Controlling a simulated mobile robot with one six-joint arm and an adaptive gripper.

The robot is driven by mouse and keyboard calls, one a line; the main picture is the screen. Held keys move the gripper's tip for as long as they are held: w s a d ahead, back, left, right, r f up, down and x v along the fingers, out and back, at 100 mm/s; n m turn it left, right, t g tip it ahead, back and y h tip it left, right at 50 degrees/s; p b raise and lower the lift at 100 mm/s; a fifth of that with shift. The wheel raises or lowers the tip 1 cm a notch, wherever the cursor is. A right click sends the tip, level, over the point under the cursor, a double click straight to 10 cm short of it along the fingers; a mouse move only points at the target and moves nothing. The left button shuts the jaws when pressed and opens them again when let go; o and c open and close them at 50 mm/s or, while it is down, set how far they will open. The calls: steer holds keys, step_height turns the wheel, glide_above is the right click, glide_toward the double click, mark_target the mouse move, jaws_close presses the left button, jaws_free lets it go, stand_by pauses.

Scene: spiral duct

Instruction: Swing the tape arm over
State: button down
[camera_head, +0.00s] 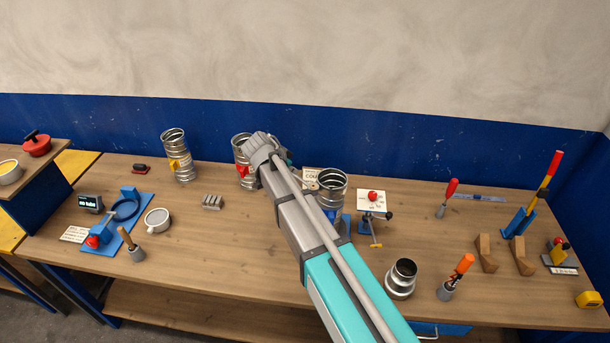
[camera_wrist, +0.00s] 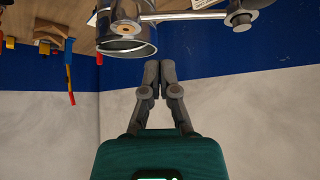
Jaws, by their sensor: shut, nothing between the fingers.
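My gripper (camera_wrist: 154,72) is shut and empty in the wrist view, its fingertips close together in front of the blue wall band. Above the fingertips, apart from them, is a ribbed metal duct (camera_wrist: 128,46) with its open end facing down in the picture. A grey rod (camera_wrist: 185,16) runs right from a round disc (camera_wrist: 128,8) at this duct to a dark grey round end (camera_wrist: 240,17); this looks like the tape arm. In the head view the duct (camera_head: 331,187) stands on a blue base, partly behind my arm. There, my fingers and the rod are hidden or too small to tell.
Two more ducts (camera_head: 178,158) (camera_head: 240,147) stand at the back of the wooden bench (camera_head: 185,225). A white stand with a red knob (camera_head: 373,196) is right of the central duct. A reducer (camera_head: 401,278), screwdrivers and wooden blocks are further right. The front left-centre is clear.

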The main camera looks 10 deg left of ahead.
steer(key=b+x, duration=0.7)
steer(key=x, duration=0.3)
steer(key=shift+b, duration=0.35)
stand_by(0.3)
stand_by(0.5)
